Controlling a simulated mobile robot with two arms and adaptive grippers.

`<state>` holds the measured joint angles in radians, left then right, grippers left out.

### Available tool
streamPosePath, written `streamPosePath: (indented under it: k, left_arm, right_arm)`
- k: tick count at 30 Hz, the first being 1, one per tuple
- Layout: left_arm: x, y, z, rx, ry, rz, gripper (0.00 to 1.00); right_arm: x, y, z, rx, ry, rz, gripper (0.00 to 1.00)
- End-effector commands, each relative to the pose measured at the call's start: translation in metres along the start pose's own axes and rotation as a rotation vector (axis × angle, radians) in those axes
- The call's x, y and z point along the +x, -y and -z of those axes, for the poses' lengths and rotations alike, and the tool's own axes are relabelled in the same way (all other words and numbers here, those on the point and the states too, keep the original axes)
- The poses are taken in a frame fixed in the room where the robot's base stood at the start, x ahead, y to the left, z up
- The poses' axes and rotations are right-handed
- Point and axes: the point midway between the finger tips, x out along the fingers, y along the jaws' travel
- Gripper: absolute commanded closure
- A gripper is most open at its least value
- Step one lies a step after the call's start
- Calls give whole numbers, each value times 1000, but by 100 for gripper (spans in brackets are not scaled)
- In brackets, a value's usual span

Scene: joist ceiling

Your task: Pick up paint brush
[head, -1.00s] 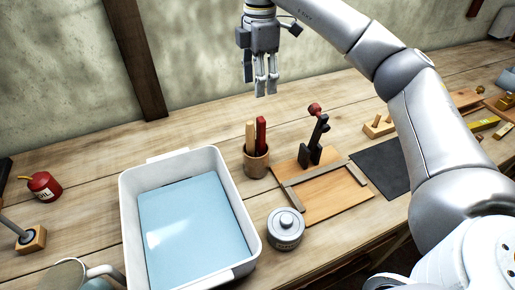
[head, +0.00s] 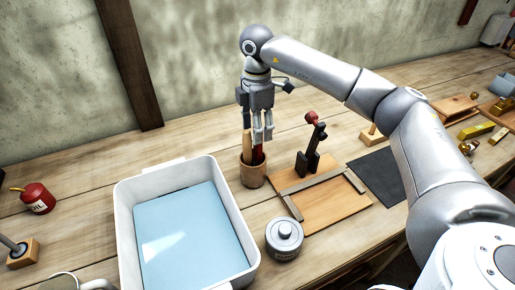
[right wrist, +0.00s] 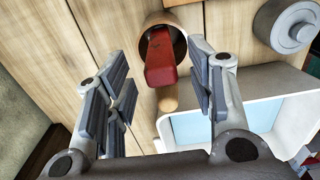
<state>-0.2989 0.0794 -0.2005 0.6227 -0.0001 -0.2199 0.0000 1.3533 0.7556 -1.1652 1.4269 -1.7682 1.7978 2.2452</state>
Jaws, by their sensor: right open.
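A brown cup (head: 253,172) on the bench holds two upright tools, one with a red handle (head: 258,155) and one with a tan handle (head: 246,146). I cannot tell which is the paint brush, as only handles show. My right gripper (head: 261,138) is open, pointing down at the handles and partly covering them. In the right wrist view, the red handle (right wrist: 162,60) rises from the cup (right wrist: 178,38) between the open fingers (right wrist: 160,78), with no clear contact. The tan handle end (right wrist: 168,100) shows close to it. My left gripper is out of view.
A white tub (head: 128,222) with blue contents stands left of the cup. A lidded grey can (head: 284,238) and a wooden board (head: 325,207) with a black upright clamp (head: 311,155) stand to the right. A red oil can (head: 38,198) is far left.

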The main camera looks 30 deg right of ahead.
Motion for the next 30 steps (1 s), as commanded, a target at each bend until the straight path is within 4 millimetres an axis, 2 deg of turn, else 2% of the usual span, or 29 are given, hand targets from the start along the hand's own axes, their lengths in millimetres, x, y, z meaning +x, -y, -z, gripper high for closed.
streamPosePath:
  k: [1,6,14,25,30]
  left_arm:
    - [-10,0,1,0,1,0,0]
    - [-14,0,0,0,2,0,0]
    - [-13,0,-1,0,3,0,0]
    - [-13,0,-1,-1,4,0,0]
    - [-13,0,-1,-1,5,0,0]
  right_arm:
    - [3,2,-2,0,0,4,50]
    - [23,1,-1,0,0,0,50]
    - [27,0,-1,0,-1,-1,50]
    - [26,0,-1,0,-1,-1,97]
    - [26,0,-1,0,-1,-1,98]
